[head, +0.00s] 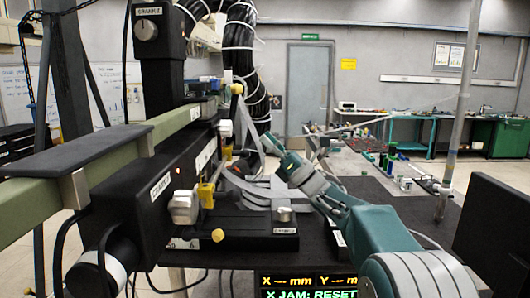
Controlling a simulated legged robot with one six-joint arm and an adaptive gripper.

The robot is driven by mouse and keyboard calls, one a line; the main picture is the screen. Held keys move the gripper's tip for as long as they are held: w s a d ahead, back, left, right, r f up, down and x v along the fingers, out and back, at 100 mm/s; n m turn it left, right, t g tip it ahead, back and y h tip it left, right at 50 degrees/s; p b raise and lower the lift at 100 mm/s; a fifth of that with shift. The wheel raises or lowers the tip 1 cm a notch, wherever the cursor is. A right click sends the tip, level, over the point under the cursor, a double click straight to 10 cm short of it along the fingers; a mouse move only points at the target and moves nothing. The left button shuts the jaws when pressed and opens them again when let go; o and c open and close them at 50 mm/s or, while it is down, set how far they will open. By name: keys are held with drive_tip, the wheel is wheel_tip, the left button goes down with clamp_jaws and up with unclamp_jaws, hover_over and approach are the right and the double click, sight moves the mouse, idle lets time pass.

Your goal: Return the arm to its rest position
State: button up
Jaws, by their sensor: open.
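My teal and grey arm (375,232) comes in from the bottom right of the head view and reaches up and left over the black bench. My gripper (268,145) is at its far end, small in the middle of the view, beside the black machine with cranks. It is open, and I see nothing held in it. The fingertips are too small to make out clearly.
A black crank machine (150,190) on a green rail (95,155) fills the left. A silver knob (284,214) sits on a black base near the arm. A metal pole (463,100) and a black panel (492,225) stand at right. A display (309,287) reads "X JAM: RESET".

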drive_tip(key=d+r+m+t+h, duration=0.2)
drive_tip(key=d+m+t+h, duration=0.3)
drive_tip(key=m+t+h, duration=1.2)
drive_tip(key=s+d+f+m+g+h, duration=0.7)
drive_tip(key=s+m, duration=0.1)
drive_tip(key=m, duration=0.9)
drive_tip(key=s+f+m+g, duration=0.6)
drive_tip(key=s+f, duration=0.5)
drive_tip(key=s, duration=0.3)
drive_tip(key=s+f+m+g+h, duration=0.1)
drive_tip(key=s+f+m+g, duration=0.5)
drive_tip(key=s, duration=0.9)
wheel_tip(320, 180, down, 6)
drive_tip(key=d+m, duration=0.1)
drive_tip(key=m, duration=0.2)
drive_tip(key=shift+r+g, duration=0.25)
drive_tip(key=shift+g, duration=0.05)
